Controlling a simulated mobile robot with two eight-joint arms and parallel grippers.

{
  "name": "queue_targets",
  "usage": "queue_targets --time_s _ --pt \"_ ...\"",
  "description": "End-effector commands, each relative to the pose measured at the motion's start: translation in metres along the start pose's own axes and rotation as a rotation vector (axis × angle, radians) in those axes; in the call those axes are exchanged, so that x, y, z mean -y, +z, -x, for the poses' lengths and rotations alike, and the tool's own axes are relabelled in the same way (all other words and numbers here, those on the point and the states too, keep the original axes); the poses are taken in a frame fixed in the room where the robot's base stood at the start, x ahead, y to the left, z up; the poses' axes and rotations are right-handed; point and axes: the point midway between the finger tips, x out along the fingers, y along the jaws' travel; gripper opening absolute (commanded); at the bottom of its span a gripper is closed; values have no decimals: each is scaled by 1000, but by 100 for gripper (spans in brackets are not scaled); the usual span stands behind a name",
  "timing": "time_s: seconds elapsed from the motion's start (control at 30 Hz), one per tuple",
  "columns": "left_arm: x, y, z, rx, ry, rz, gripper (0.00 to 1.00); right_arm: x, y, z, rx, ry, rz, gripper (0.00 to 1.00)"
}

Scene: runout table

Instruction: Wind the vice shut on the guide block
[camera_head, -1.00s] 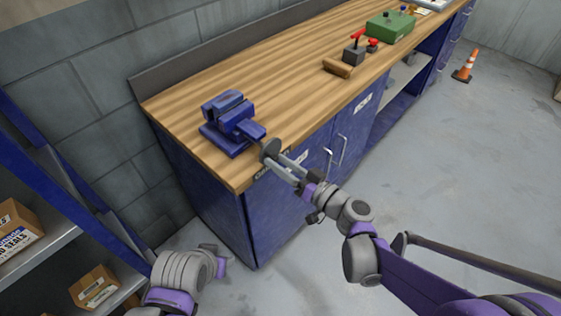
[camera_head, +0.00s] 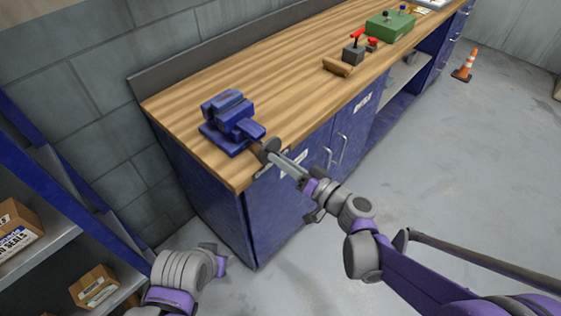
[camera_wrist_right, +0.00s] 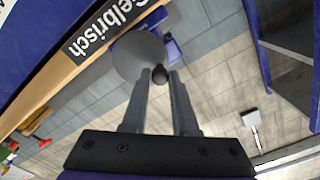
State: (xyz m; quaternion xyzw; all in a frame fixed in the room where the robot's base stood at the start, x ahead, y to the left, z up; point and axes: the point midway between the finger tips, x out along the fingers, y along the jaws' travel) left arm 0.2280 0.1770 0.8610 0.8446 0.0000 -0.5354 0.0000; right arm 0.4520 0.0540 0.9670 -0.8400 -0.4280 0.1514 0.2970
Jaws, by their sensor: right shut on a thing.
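The blue vice (camera_head: 228,122) stands on the near left corner of the wooden workbench, and a blue part of it shows behind the disc in the right wrist view (camera_wrist_right: 173,49). A grey round disc (camera_head: 268,147) sits at its front end, over the bench edge. It fills the upper middle of the right wrist view (camera_wrist_right: 137,56), with a dark knob (camera_wrist_right: 160,74) on it. My right gripper (camera_head: 277,157) is shut on this knob, one finger on each side. I cannot make out the guide block in the vice. Of my left arm only links show at the bottom left.
The workbench (camera_head: 185,95) has a back rail and blue cabinets below. Farther along it lie a wooden piece (camera_head: 337,67), a dark block with a red lever (camera_head: 354,52) and a green box (camera_head: 390,25). A shelf with cartons (camera_head: 94,287) stands at left. The right floor is mostly clear.

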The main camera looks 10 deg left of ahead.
Motion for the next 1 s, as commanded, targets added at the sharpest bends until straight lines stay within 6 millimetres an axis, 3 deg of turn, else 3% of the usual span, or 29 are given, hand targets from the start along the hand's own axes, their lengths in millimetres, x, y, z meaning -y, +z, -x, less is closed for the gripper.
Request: queue_targets --time_s 0.1,0.43,0.7,1.0 --pt "0 0 0 0 0 0 50 0 -3 0 0 -1 -83 0" --pt "0 0 0 0 0 0 50 0 -4 0 0 -1 -120 0" --pt "0 1 -2 1 0 0 50 -4 -11 0 0 0 -379 0" --pt "0 1 -2 1 0 0 50 -4 -11 0 -1 0 -400 0"
